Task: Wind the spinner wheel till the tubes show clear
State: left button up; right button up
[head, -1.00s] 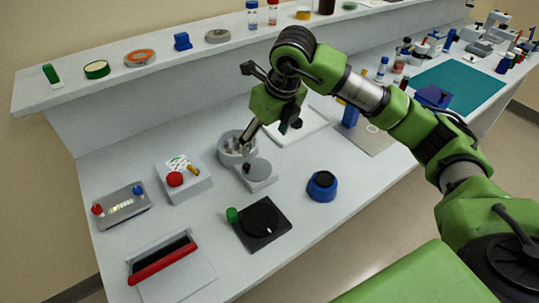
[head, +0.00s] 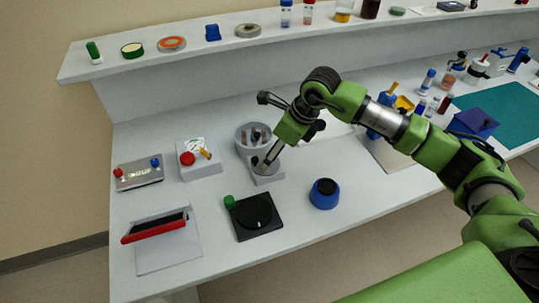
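The spinner is a small grey device. Its round bowl (head: 243,147) is open at the top, and several tubes (head: 256,132) with dark and pale parts show inside. In front of the bowl is the grey base (head: 272,179) with the round wheel, mostly hidden by my gripper. My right gripper (head: 266,164) comes down from the upper right with its fingertips at the wheel. The fingers look close together, but the wheel's knob is hidden, so I cannot tell whether they hold it. My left gripper is not in view.
A black turntable plate (head: 262,227) with a green knob and a blue round pot (head: 324,194) stand in front. A box with a red button (head: 187,158) is left of the spinner. A shelf (head: 200,52) runs behind. Bare bench lies around the pot.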

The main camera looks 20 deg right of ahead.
jog(key=x, duration=0.3)
jog(key=shift+a+f+p, duration=0.25)
jog(key=shift+f+p, duration=0.05)
jog(key=shift+w+f, duration=0.15)
jog(key=shift+f, duration=0.1)
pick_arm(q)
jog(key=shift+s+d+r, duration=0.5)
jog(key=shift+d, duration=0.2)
pick_arm(e)
jog(key=shift+f, duration=0.2)
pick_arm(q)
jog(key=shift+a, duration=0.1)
pick_arm(e)
jog(key=c, duration=1.1)
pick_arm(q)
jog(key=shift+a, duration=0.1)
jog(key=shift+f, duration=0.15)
